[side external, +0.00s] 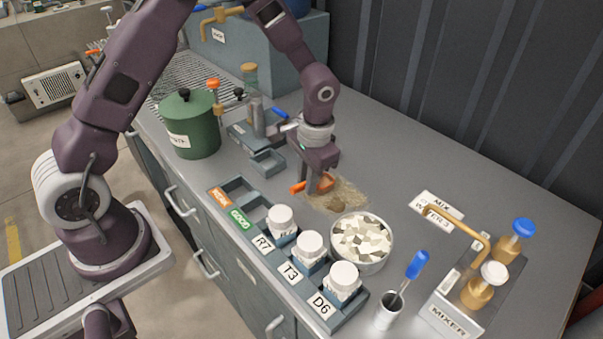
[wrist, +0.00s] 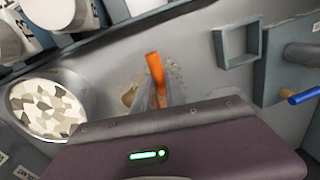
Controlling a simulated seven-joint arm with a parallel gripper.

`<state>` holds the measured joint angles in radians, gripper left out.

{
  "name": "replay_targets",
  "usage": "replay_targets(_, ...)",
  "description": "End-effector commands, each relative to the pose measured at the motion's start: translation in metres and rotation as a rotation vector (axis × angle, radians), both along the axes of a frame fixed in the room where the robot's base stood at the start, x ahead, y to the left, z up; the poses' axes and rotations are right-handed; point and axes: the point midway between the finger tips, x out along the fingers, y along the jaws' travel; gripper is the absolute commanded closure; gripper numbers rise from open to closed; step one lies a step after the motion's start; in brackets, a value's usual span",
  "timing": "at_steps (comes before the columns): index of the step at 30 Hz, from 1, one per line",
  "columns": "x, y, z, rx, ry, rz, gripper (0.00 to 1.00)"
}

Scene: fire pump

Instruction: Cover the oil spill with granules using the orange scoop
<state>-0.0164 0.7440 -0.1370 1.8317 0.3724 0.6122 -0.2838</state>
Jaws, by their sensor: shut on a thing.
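My gripper (side external: 316,180) is low over the bench and shut on the orange scoop (side external: 323,184). In the wrist view the scoop's orange handle (wrist: 155,68) sticks up past the fingers; the rest is hidden behind my gripper. A tan, grainy patch (side external: 347,196) lies on the grey bench under and beside the scoop, with a darker brown lump or spot (side external: 338,205) at its front edge. Part of the patch also shows in the wrist view (wrist: 176,76). I cannot make out bare oil. A round bowl (side external: 362,243) of pale, chunky pieces stands just in front of the patch.
A labelled rack (side external: 284,250) with white-capped jars stands left of the bowl. A steel cup (side external: 388,311) with a blue-handled tool and the mixer (side external: 461,300) stand front right. A green pot (side external: 189,125) stands back left.

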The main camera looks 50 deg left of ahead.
Motion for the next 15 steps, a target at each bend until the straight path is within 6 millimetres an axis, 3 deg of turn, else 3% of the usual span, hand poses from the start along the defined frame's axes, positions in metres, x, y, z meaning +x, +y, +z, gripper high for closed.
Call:
replay_targets(5,0.0,-0.005,0.0,0.0,-0.001,0.0,1.0)
replay_targets(15,0.0,-0.036,-0.002,0.0,-0.001,-0.001,1.0)
